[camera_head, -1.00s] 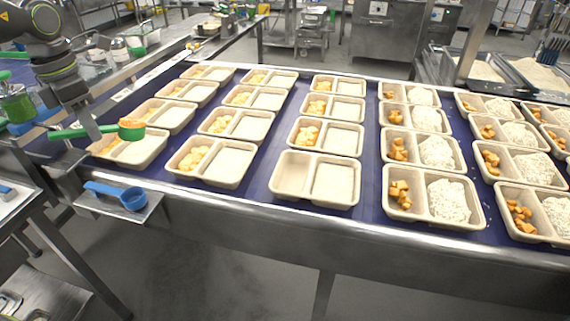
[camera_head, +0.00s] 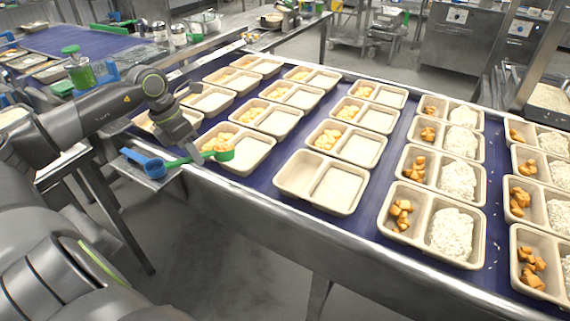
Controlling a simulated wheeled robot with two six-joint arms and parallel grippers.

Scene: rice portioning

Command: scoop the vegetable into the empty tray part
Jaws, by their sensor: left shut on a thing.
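My left gripper (camera_head: 192,151) is shut on the handle of a green scoop (camera_head: 226,155). The scoop's cup is over the near-left tray (camera_head: 240,170), whose left part holds pale yellow-orange vegetable pieces. Some pieces seem to show at the cup, but I cannot tell how many lie in it. To the right, a beige tray (camera_head: 320,209) on the conveyor has both parts empty. The scoop is apart from this empty tray. My right gripper is not in view.
A blue scoop (camera_head: 154,168) lies on a small metal shelf at the belt's edge. Trays with vegetable only stand behind and left. Trays with vegetable and rice (camera_head: 430,263) stand to the right. Bare blue belt (camera_head: 374,188) shows between the rows.

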